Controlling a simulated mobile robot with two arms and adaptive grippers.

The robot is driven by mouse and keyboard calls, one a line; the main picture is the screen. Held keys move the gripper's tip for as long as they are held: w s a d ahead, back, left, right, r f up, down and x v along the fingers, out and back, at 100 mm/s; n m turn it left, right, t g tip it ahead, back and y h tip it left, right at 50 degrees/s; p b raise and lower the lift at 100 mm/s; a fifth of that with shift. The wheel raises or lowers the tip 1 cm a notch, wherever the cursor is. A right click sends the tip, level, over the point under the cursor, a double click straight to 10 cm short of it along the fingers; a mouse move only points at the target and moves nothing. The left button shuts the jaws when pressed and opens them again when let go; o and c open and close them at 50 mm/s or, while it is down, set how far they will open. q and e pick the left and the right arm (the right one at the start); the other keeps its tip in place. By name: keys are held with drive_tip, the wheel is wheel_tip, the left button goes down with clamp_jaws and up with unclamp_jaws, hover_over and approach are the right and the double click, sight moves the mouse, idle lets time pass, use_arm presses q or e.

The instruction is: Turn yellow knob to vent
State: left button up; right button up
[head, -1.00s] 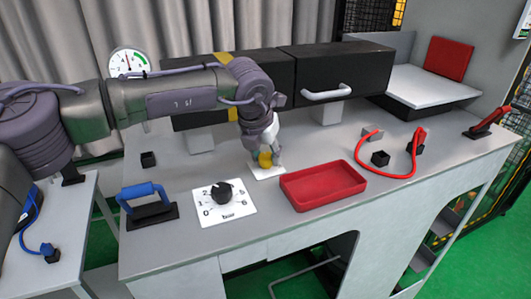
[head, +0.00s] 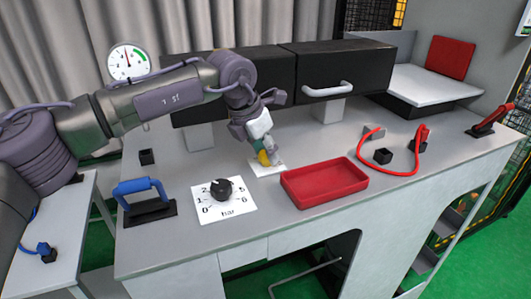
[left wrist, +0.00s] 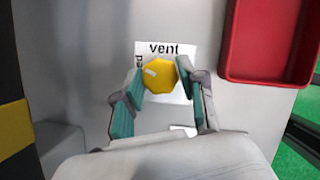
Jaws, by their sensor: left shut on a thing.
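The yellow knob (head: 264,158) sits on a small white plate (head: 277,167) on the grey table. In the left wrist view the yellow knob (left wrist: 159,74) is between my fingers, and the plate (left wrist: 183,49) shows the word "vent" above it. Another label at the plate's left is partly covered. My left gripper (head: 263,155) reaches down to the knob, tilted, and is shut on it. In the left wrist view my left gripper (left wrist: 158,82) has a teal finger on each side of the knob. My right gripper is not in view.
A red tray (head: 324,184) stands just right of the plate. A black knob (head: 221,189) on a bar scale and a blue handle (head: 140,187) lie to the left. Black drawers (head: 335,66) stand behind. A red hose (head: 385,174) is farther right.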

use_arm(q)
drive_tip(key=m+g, duration=0.1)
drive_tip(key=m, duration=0.1)
drive_tip(key=shift+r+m+h+p, duration=0.1)
drive_tip(key=shift+m+h+p, duration=0.2)
drive_tip(key=shift+m, duration=0.1)
drive_tip(key=m+g+p, duration=0.1)
drive_tip(key=m, duration=0.1)
drive_tip(key=shift+w+m, duration=0.15)
drive_tip(key=shift+m, duration=0.25)
drive_tip(key=m+p, duration=0.1)
drive_tip(key=m, duration=0.1)
drive_tip(key=m+g+p, duration=0.1)
drive_tip(key=m, duration=0.1)
drive_tip(key=shift+w+g+h+p, duration=0.1)
drive_tip(key=shift+g+h+p, duration=0.2)
drive_tip(key=shift+m+g+p, duration=0.6)
drive_tip(key=shift+m+p, duration=0.15)
drive_tip(key=shift+m, duration=0.85)
drive_tip(key=o, duration=1.1)
